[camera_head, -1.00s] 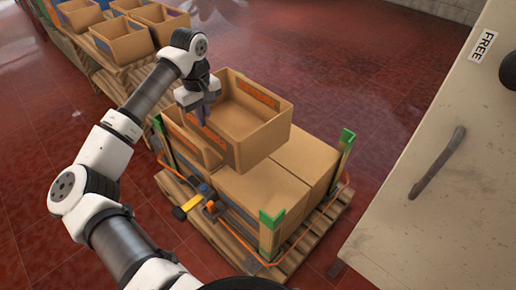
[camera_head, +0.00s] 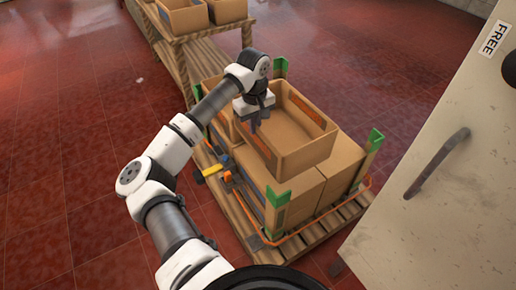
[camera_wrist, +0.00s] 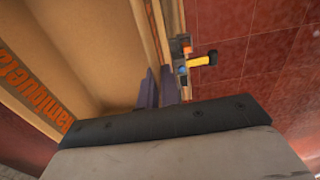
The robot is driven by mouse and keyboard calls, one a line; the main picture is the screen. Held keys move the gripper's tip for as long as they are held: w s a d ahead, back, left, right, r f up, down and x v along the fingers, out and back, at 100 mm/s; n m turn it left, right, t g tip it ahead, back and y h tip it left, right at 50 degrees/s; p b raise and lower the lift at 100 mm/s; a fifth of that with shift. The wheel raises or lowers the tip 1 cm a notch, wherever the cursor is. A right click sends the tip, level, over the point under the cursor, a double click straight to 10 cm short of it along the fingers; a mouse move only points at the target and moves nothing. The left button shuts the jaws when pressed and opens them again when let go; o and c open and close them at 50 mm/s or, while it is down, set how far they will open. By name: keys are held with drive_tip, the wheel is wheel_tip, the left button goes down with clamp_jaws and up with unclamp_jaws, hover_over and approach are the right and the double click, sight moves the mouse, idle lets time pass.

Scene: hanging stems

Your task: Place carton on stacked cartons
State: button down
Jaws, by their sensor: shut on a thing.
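My gripper (camera_head: 256,119) is shut on the near-left wall of an open, empty carton (camera_head: 322,147). In the wrist view the two dark fingers (camera_wrist: 159,90) pinch the wall, and the held carton's inside (camera_wrist: 85,55) fills the left. The held carton is over the stacked cartons (camera_head: 335,177) on a wooden pallet (camera_head: 312,238). I cannot tell whether its bottom touches them. Another carton (camera_head: 222,126) on the stack shows partly behind the gripper; the held carton hides much of the stack top.
Green-capped corner posts (camera_head: 375,141) and an orange strap (camera_head: 330,212) surround the stack. A yellow-handled tool (camera_head: 208,172) hangs on its left side. More open cartons (camera_head: 183,15) stand on a wooden table at the back. A pale cabinet (camera_head: 445,175) is close on the right.

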sight(255, 152)
wheel_tip(255, 152, down, 12)
drive_tip(key=shift+r, duration=0.1)
idle(0.4)
drive_tip(key=c, duration=1.6)
unclamp_jaws()
drive_tip(key=shift+f, duration=0.2)
wheel_tip(255, 152, up, 12)
drive_tip(key=shift+r, duration=0.2)
